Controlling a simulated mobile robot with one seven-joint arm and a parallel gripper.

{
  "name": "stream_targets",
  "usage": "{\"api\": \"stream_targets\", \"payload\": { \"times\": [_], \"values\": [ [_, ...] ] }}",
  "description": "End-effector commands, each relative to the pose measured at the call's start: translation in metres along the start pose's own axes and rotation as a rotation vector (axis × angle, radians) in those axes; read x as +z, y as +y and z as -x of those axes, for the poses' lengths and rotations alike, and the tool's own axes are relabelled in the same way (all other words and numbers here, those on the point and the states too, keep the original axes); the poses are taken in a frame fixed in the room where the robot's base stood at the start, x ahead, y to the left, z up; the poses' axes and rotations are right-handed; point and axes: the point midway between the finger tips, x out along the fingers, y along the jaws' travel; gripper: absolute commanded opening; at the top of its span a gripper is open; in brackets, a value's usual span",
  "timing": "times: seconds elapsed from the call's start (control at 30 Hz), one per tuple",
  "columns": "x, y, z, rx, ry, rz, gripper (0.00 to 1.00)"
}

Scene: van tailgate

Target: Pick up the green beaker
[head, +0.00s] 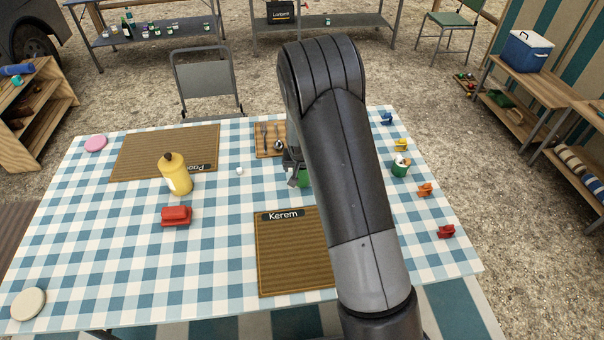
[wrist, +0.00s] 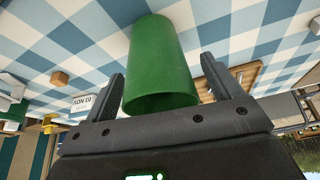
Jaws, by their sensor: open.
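The green beaker (wrist: 160,60) stands large in the wrist view, between the two fingers of my gripper (wrist: 168,88). A gap shows on each side of it near the fingertips, so the jaws are open around its near end and not closed on it. In the head view only a small green part of the beaker (head: 304,177) shows beside my arm. My gripper (head: 292,170) is next to it there, mostly hidden behind my arm.
The checked table (head: 90,235) holds a yellow bottle (head: 176,176), a red butter dish (head: 176,216), a cutlery tray (head: 262,141) and a mat marked Kerem (head: 285,255). A green pot (head: 400,168) and several small coloured items stand at the right. The front left is mostly clear.

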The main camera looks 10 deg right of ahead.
Motion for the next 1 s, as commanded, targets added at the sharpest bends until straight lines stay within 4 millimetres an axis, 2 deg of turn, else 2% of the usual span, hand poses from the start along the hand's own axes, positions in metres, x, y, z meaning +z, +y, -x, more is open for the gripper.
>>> {"api": "stream_targets", "payload": {
  "times": [0.07, 0.6, 1.0],
  "values": [
    [0.0001, 0.0001, 0.0001, 0.0, 0.0, 0.0, 0.8],
    [0.0002, 0.0001, 0.0003, 0.0, -0.001, 0.0, 0.36],
    [-0.0035, 0.0, 0.0077, 0.0, 0.001, -0.001, 0.35]
  ]
}}
